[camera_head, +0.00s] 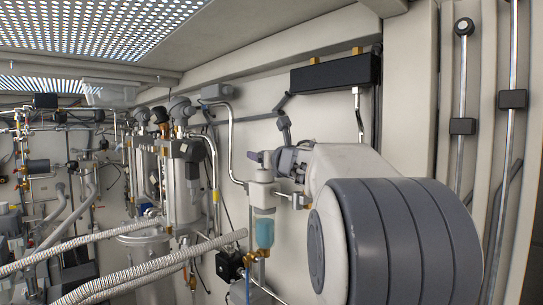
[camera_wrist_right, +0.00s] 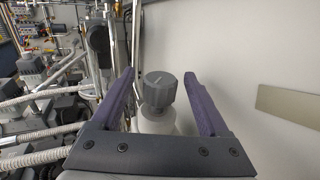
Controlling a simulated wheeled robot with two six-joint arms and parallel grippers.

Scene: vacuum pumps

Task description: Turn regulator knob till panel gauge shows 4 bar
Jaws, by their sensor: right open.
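The grey ribbed regulator knob (camera_wrist_right: 159,86) sits on top of a pale round body in the right wrist view. My right gripper (camera_wrist_right: 159,75) is open, with one purple finger on each side of the knob and a visible gap on both sides. In the head view, the regulator (camera_head: 262,196) is a white body with a blue bowl below it, fixed near the wall. My right gripper (camera_head: 268,158) is at its top, and the knob is mostly hidden there. I cannot make out a panel gauge or its reading. My left gripper is not in view.
Metal canisters (camera_head: 184,185) and pipes stand left of the regulator. Ribbed hoses (camera_head: 150,274) cross the lower left. A black box (camera_head: 336,73) is mounted on the wall above my right arm.

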